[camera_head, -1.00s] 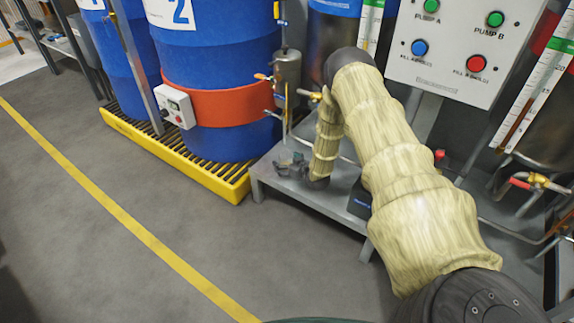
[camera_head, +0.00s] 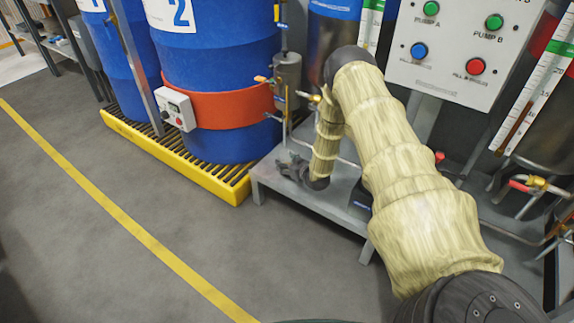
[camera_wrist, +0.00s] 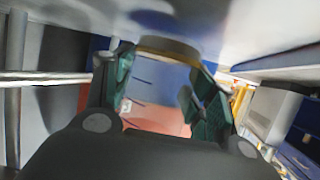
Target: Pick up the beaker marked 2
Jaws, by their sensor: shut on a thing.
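My gripper (camera_head: 289,165) is low over the grey metal stand (camera_head: 262,180), in front of the blue drum marked 2 (camera_head: 212,52). In the wrist view its two green-padded fingers (camera_wrist: 165,88) are apart, with a see-through thing between them. This looks like the clear beaker (camera_wrist: 152,88), with faint dark marks on it and the blue and red of the drum showing through. I cannot read a number on it. In the head view the beaker is too small and clear to make out, and I cannot tell whether it touches the stand.
A metal vessel (camera_head: 287,82) with pipes and valves is just above my gripper. A yellow spill pallet (camera_head: 232,186) bears the drums to the left. The pump control panel (camera_head: 455,55) and gauge pipes are to the right. The grey floor (camera_head: 90,190) at left is open.

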